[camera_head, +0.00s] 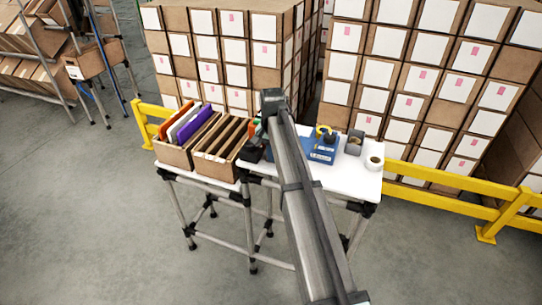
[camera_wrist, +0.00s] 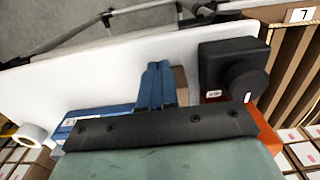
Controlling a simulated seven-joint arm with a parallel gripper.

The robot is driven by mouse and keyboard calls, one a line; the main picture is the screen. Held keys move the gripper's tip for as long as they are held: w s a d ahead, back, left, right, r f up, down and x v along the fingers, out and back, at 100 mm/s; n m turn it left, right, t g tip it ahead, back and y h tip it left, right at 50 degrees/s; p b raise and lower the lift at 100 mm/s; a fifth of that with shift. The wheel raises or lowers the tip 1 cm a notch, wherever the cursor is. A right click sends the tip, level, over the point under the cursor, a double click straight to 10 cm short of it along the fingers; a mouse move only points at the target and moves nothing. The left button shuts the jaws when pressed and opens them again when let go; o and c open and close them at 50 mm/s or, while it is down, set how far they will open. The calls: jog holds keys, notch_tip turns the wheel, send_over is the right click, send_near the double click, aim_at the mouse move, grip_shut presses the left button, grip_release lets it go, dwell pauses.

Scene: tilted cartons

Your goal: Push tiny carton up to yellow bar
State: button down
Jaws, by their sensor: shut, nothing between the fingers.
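A small brown carton face (camera_wrist: 181,86) shows in the wrist view, just right of my gripper (camera_wrist: 156,70) and partly hidden by it. I cannot tell whether they touch. My gripper's blue fingers are shut together with nothing between them, low over the white tabletop. In the head view my arm hides the gripper and this carton. A yellow bar (camera_head: 437,184) runs as a rail behind and right of the table. No yellow bar shows clearly on the tabletop itself.
A black device (camera_wrist: 232,70) stands right of my gripper in the wrist view. Divided cartons (camera_head: 215,150) stand at left. Stacked boxes fill the background.

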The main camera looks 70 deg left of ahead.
jog(key=w+a, duration=0.5)
jog(key=a, duration=0.1)
jog(key=shift+w, duration=0.4)
jog(key=shift+d, duration=0.1)
